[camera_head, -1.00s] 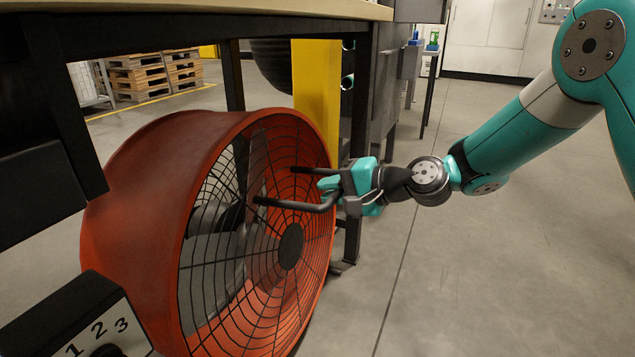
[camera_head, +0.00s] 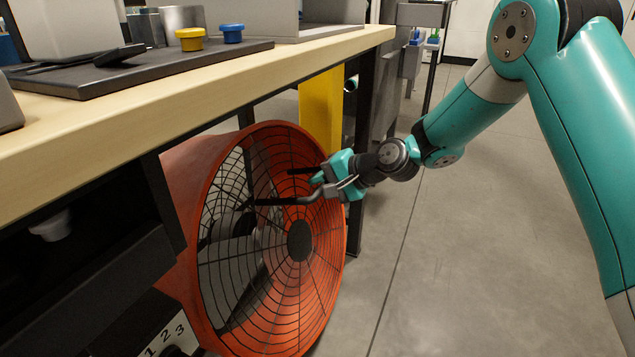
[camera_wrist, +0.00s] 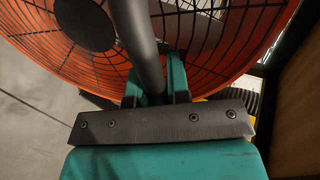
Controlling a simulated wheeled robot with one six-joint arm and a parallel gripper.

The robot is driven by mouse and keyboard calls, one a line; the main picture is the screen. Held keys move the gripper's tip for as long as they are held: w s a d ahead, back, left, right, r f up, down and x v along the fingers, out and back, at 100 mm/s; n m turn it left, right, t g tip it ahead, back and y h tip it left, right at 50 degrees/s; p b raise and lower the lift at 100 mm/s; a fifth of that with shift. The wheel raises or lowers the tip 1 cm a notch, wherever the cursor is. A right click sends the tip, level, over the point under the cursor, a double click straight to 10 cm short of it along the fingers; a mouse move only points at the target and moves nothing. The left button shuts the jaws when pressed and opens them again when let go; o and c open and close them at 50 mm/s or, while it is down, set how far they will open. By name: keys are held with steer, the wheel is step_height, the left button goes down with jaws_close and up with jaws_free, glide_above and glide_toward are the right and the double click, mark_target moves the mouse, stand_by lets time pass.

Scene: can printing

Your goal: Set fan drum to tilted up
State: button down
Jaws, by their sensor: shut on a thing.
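The fan drum (camera_head: 178,165) is a large orange cylinder with a black wire grille (camera_head: 275,270) and a dark round hub (camera_head: 300,240). It stands partly under the workbench, its grille facing my arm side. A black U-shaped handle (camera_head: 275,201) sticks out from the grille. My gripper (camera_head: 325,180) is shut on the handle at the drum's upper right. In the wrist view the handle (camera_wrist: 135,30) runs between the teal fingers (camera_wrist: 155,80), with the orange rim and grille behind. The drum's far side is hidden by the bench.
The workbench (camera_head: 120,110) overhangs the drum, with a dark tray holding a yellow button (camera_head: 190,39) and a blue button (camera_head: 232,33). A yellow post (camera_head: 320,107) stands behind the drum. A numbered panel (camera_head: 165,340) is at lower left. The floor at right is clear.

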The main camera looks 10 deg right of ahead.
steer(key=c, duration=1.1)
jaws_free()
steer(key=p+v, duration=0.4)
steer(key=v, duration=1.3)
steer(key=shift+d+p, duration=0.2)
steer(key=shift+p, duration=0.2)
steer(key=shift+s+r, duration=0.1)
steer(key=shift+s, duration=0.05)
steer(key=s+a+r+n+g+h, duration=0.1)
steer(key=s+a+r+n+g, duration=0.2)
steer(key=s, duration=0.4)
steer(key=s+a+r+n+g+h, duration=0.1)
steer(key=s+a+r+n+g, duration=0.1)
steer(key=s+a+n, duration=0.4)
steer(key=s+d+r+n+g+h, duration=0.15)
steer(key=s+n+h, duration=0.3)
steer(key=s, duration=1.05)
step_height(320, 180, up, 33)
steer(key=p, duration=3.2)
steer(key=shift+w+y, duration=0.3)
steer(key=shift+y, duration=0.15)
